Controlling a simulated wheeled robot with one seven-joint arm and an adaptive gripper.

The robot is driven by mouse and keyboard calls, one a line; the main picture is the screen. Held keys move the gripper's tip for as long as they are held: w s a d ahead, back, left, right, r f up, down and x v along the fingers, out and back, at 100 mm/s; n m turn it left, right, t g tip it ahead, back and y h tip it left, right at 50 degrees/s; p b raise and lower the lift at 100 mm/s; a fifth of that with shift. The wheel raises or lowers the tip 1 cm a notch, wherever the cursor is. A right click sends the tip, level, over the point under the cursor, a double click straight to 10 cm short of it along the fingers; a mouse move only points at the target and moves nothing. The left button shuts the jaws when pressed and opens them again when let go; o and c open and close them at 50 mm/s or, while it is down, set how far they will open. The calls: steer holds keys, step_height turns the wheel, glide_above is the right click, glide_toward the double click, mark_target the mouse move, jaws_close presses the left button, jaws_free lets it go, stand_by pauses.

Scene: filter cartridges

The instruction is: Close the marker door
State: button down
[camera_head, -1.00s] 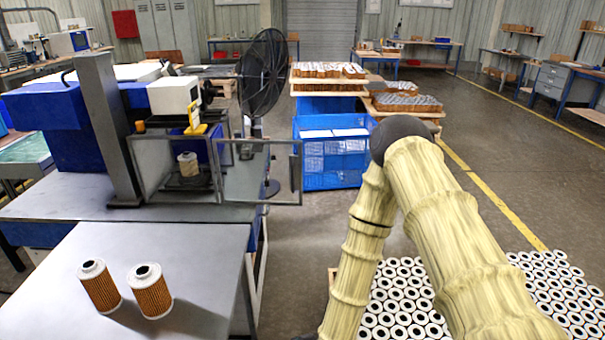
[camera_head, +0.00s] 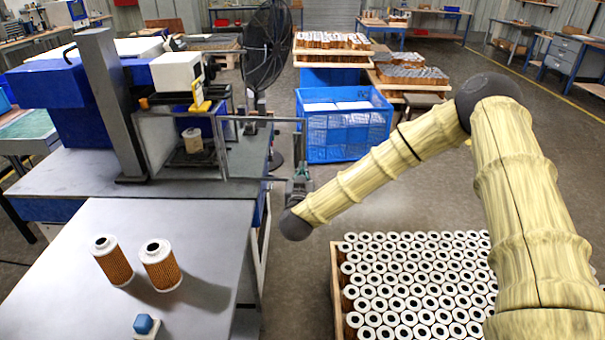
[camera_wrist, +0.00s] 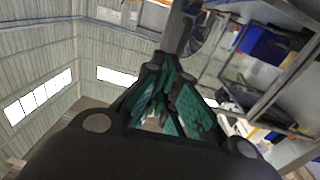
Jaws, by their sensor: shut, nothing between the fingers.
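The marker door (camera_head: 262,119) is a grey-framed clear panel on the right of the marker enclosure (camera_head: 152,150). It stands open, swung out to the right. Inside the enclosure a pale filter cartridge (camera_head: 193,142) stands upright. My gripper (camera_head: 300,178) is at the outer, right-hand edge of the door, low down; whether it touches the frame I cannot tell. In the wrist view my gripper (camera_wrist: 167,88) shows dark fingers with teal pads, shut and empty. Grey frame bars (camera_wrist: 292,72) show to the right of the fingers there.
Two orange filter cartridges (camera_head: 112,262) (camera_head: 160,266) stand on the grey front table (camera_head: 60,290), with a blue-topped button box (camera_head: 146,325) near them. A crate of white-ended cartridges (camera_head: 337,290) is below my arm. A blue mesh bin (camera_head: 345,135) and a black fan (camera_head: 266,45) stand behind.

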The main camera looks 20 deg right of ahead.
mark_target(305, 155)
steer(key=p+x, duration=0.2)
steer(key=x, duration=0.8)
steer(key=shift+f+p, duration=0.1)
steer(key=shift+p, duration=0.3)
steer(key=shift+d, duration=0.1)
